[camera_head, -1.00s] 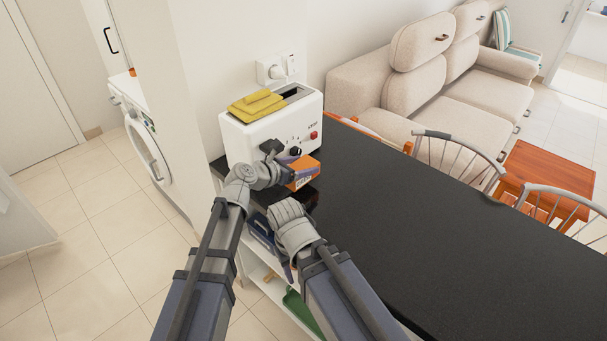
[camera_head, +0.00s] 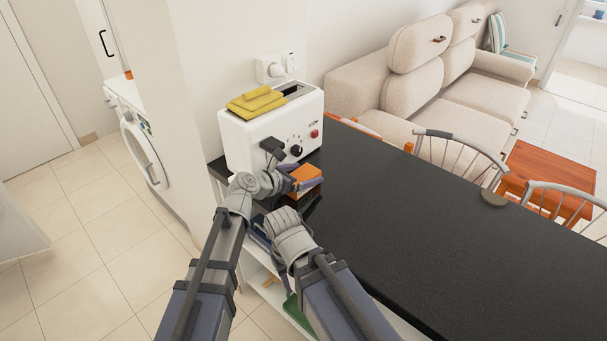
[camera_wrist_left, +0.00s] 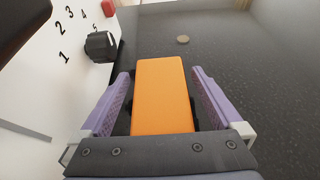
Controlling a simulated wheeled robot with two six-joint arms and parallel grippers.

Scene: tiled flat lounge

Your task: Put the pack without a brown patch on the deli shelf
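An orange pack (camera_head: 304,172) lies on the black counter just in front of the white toaster. It also shows in the left wrist view (camera_wrist_left: 162,95); its visible face is plain orange with no brown patch, and its other sides are hidden. My left gripper (camera_wrist_left: 161,90) is open around it, with one purple finger on each side and narrow dark gaps between. In the head view the left gripper (camera_head: 296,181) partly covers the pack. My right wrist is at the counter's left edge; its fingers are mostly hidden. No shelf is clearly recognisable as the deli shelf.
A small round disc (camera_head: 494,199) lies at the counter's far edge. White shelving (camera_head: 262,277) with several items is below the counter's near side. The rest of the counter is clear.

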